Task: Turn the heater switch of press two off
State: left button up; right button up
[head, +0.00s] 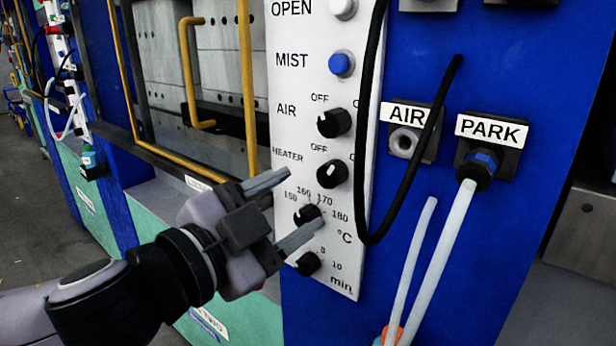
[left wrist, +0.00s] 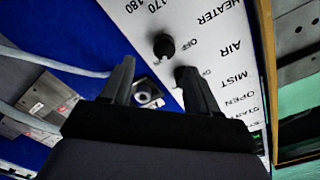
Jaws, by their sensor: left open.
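The white control panel (head: 350,215) carries the black heater switch knob (head: 332,173), with HEATER printed at its left and OFF above left. A pale mark shows on its face; its exact direction is hard to tell. In the left wrist view the heater knob (left wrist: 163,46) shows beyond the fingertips, beside OFF. My left gripper (head: 304,200) is open and empty in front of the panel, at the lower left of the heater knob. Its fingers (left wrist: 157,68) also show in the left wrist view. The right gripper is not in view.
The air knob (head: 334,123) is above, the temperature knob (head: 306,214) and minutes knob (head: 308,264) below. A black cable (head: 366,150) hangs along the panel's right edge. AIR and PARK sockets (head: 484,160), one with a pale hose, sit on the blue wall. Yellow rails (head: 247,90) stand left.

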aim_at(327, 177)
pick_arm(q)
jog(key=shift+r+p+x, duration=0.15)
jog(key=shift+p+x, duration=0.15)
jog(key=shift+x, duration=1.45)
jog(key=shift+r+p+x, duration=0.15)
jog(key=shift+p+x, duration=0.1)
jog(key=shift+x, duration=1.45)
jog(key=shift+a, duration=0.1)
jog(key=c, duration=1)
